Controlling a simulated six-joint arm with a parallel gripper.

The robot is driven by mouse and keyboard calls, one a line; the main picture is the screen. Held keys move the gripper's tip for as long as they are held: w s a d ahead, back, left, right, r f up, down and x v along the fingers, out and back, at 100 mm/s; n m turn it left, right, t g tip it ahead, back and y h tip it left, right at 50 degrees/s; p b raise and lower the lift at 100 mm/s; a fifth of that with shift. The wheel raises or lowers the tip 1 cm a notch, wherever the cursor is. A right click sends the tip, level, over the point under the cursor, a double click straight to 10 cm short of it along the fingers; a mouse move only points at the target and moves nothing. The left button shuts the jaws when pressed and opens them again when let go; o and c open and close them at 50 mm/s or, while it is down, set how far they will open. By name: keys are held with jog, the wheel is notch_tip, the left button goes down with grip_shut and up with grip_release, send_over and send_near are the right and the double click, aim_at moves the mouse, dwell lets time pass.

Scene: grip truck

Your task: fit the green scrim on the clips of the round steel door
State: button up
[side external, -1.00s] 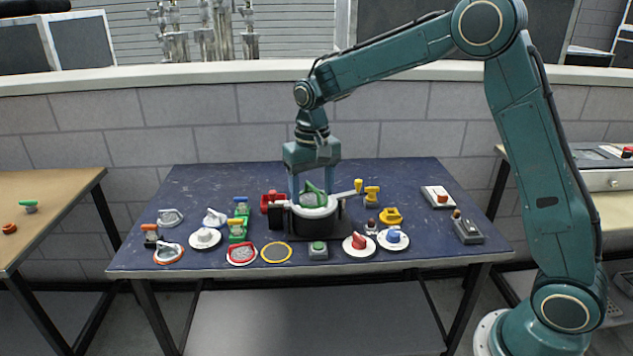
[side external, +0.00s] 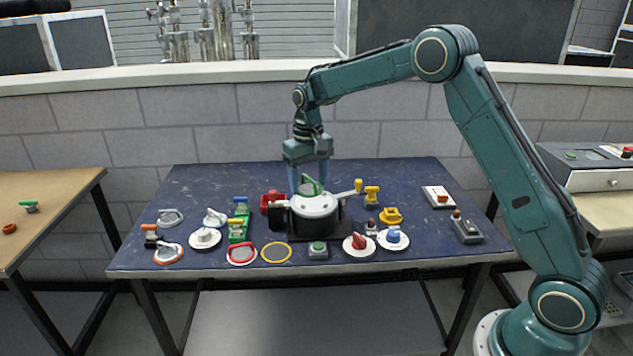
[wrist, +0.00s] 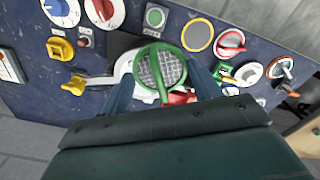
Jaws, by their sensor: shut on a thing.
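The green scrim (side external: 311,186), a green ring with grey mesh and a raised green bar, is between my gripper's (side external: 309,184) blue fingers. My gripper is shut on it. In the wrist view the scrim (wrist: 160,68) fills the space between the fingers and covers most of what lies beneath. The round steel door (side external: 318,208) is a pale disc on a black drum-like body in the middle of the table. The scrim is at the door's far edge in the side view, tilted up. The clips cannot be made out, nor whether the scrim touches the door.
A yellow-ended lever (side external: 357,185) juts out right of the door. A red part (side external: 271,200) stands at its left. The table's back is clear.

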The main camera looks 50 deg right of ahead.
send_over(314, 202)
notch_tip(314, 202, down, 4)
jog(key=shift+w+d+r, duration=0.1)
jog(key=shift+r, duration=0.1)
jog(key=shift+f, duration=0.1)
jog(key=shift+f, duration=1.1)
jog(key=shift+f, duration=0.95)
dwell(1.6)
jog(key=shift+r, duration=0.15)
jog(key=shift+r, duration=2.1)
jog(key=shift+r, duration=0.1)
